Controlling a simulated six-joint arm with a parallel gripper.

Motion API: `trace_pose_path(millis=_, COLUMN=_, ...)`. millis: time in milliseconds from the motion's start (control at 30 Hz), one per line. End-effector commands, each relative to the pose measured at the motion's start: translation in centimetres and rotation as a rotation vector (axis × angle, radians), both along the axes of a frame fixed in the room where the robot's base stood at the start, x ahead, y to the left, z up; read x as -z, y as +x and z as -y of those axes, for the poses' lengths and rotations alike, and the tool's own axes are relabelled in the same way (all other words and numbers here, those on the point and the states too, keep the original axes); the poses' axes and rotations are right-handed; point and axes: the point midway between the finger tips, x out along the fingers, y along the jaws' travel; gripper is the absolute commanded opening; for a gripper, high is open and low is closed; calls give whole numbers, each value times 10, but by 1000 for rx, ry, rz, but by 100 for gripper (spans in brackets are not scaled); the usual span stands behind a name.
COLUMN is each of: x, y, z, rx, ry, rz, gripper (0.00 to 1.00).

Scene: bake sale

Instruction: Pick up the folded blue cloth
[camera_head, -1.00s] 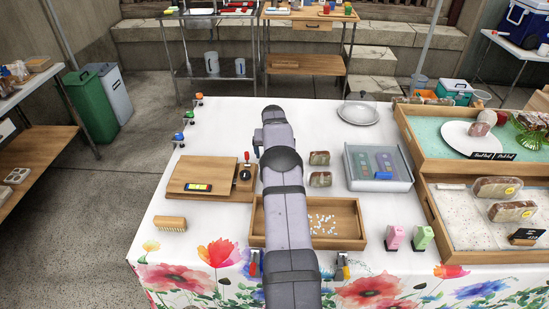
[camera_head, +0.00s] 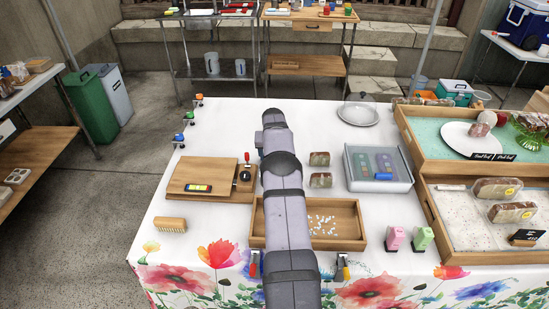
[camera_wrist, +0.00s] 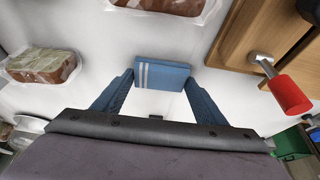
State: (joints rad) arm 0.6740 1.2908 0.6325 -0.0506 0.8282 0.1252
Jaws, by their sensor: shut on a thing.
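The folded blue cloth (camera_wrist: 162,75) has pale stripes near one end. In the wrist view it sits between the fingertips of my gripper (camera_wrist: 160,82), whose blue fingers are shut on its two ends. White tablecloth shows behind it; I cannot tell whether it touches the table or hangs just above. In the head view my arm hides the cloth and the gripper.
A wooden board (camera_head: 205,187) and a red-handled tool (camera_wrist: 288,92) are right of the cloth in the wrist view. Wrapped loaves (camera_wrist: 42,65) lie left and above. A wooden tray (camera_head: 345,207) with white bits, a clear-lidded box (camera_head: 378,183) and display trays stand to the right.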

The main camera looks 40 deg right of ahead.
Motion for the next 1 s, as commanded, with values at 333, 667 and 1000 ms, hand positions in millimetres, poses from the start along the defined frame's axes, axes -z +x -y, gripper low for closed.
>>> trace_pose_path(millis=333, x=-42, y=1, z=1, rx=0, ry=-4, rz=4, gripper=44)
trace_pose_path(millis=667, x=-90, y=1, z=1, rx=0, ry=-2, rz=2, gripper=44)
trace_pose_path(millis=1000, x=-99, y=0, z=0, rx=0, ry=0, rz=0, gripper=44)
